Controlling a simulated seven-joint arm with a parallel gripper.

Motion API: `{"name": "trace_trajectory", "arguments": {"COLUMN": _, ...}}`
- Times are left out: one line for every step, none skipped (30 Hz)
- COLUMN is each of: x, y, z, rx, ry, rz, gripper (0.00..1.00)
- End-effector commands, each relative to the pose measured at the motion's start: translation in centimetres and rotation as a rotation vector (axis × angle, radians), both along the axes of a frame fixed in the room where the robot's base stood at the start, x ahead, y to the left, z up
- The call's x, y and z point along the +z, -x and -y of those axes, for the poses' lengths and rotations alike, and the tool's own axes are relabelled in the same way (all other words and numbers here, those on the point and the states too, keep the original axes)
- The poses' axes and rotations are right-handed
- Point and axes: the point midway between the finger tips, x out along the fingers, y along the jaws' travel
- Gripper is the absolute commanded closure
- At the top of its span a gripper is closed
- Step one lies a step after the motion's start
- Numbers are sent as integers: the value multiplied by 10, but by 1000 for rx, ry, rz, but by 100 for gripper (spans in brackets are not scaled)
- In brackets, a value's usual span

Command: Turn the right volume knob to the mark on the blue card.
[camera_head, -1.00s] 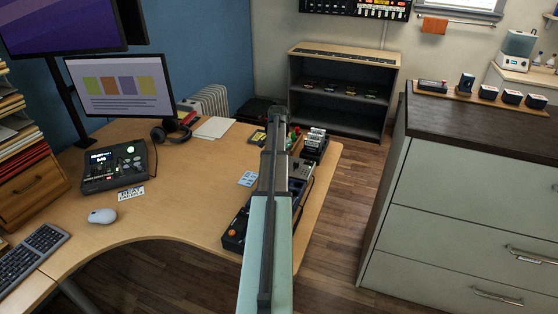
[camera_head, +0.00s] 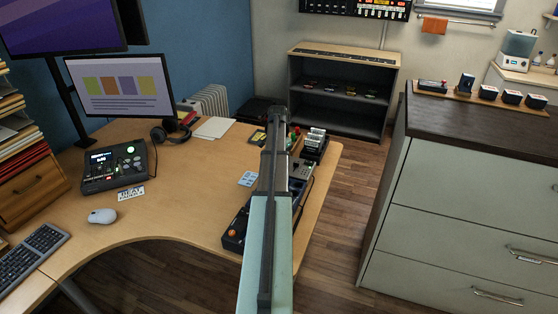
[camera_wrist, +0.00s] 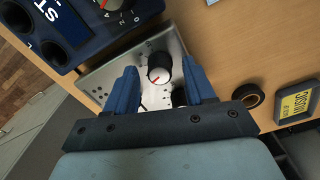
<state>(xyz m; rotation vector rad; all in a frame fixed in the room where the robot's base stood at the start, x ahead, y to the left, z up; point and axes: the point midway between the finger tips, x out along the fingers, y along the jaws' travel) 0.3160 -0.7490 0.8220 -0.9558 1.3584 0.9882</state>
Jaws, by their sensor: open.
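In the wrist view a round knob (camera_wrist: 159,72) with a light cap and a red pointer line stands on a silver metal panel (camera_wrist: 104,80) with printed marks around the knob. My gripper (camera_wrist: 160,70) is open, with one blue finger on each side of this knob; contact cannot be told. A second, dark knob (camera_wrist: 179,96) is partly hidden beside the right finger. In the head view a small light-blue card (camera_head: 248,179) with markings too small to read lies on the desk left of my arm. My arm hides the gripper there.
A blue device (camera_wrist: 88,22) with a dial adjoins the panel in the wrist view. A dark ring (camera_wrist: 248,95) and a yellow-labelled item (camera_wrist: 296,105) lie at right.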

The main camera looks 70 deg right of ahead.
Motion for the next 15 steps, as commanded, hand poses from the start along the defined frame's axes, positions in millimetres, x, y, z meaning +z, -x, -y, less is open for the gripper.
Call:
{"name": "trace_trajectory", "arguments": {"x": 2, "y": 0, "z": 0, "rx": 0, "ry": 0, "rz": 0, "gripper": 46}}
{"name": "trace_trajectory", "arguments": {"x": 3, "y": 0, "z": 0, "rx": 0, "ry": 1, "rz": 1, "gripper": 46}}
{"name": "trace_trajectory", "arguments": {"x": 6, "y": 0, "z": 0, "rx": 0, "ry": 1, "rz": 1, "gripper": 46}}
{"name": "trace_trajectory", "arguments": {"x": 9, "y": 0, "z": 1, "rx": 0, "ry": 1, "rz": 1, "gripper": 46}}
{"name": "trace_trajectory", "arguments": {"x": 12, "y": -1, "z": 1, "rx": 0, "ry": 1, "rz": 1, "gripper": 46}}
{"name": "trace_trajectory", "arguments": {"x": 17, "y": -1, "z": 1, "rx": 0, "ry": 1, "rz": 1, "gripper": 46}}
{"name": "trace_trajectory", "arguments": {"x": 22, "y": -1, "z": 1, "rx": 0, "ry": 1, "rz": 1, "gripper": 46}}
{"name": "trace_trajectory", "arguments": {"x": 27, "y": -1, "z": 1, "rx": 0, "ry": 1, "rz": 1, "gripper": 46}}
{"name": "trace_trajectory", "arguments": {"x": 34, "y": -1, "z": 1, "rx": 0, "ry": 3, "rz": 1, "gripper": 46}}
{"name": "trace_trajectory", "arguments": {"x": 40, "y": -1, "z": 1, "rx": 0, "ry": 3, "rz": 1, "gripper": 46}}
{"name": "trace_trajectory", "arguments": {"x": 45, "y": -1, "z": 1, "rx": 0, "ry": 2, "rz": 0, "gripper": 46}}
{"name": "trace_trajectory", "arguments": {"x": 53, "y": -2, "z": 1, "rx": 0, "ry": 2, "rz": 0, "gripper": 46}}
{"name": "trace_trajectory", "arguments": {"x": 59, "y": -2, "z": 1, "rx": 0, "ry": 3, "rz": 1, "gripper": 46}}
{"name": "trace_trajectory", "arguments": {"x": 65, "y": -2, "z": 2, "rx": 0, "ry": 3, "rz": 1, "gripper": 46}}
{"name": "trace_trajectory", "arguments": {"x": 72, "y": -2, "z": 2, "rx": 0, "ry": 1, "rz": 1, "gripper": 46}}
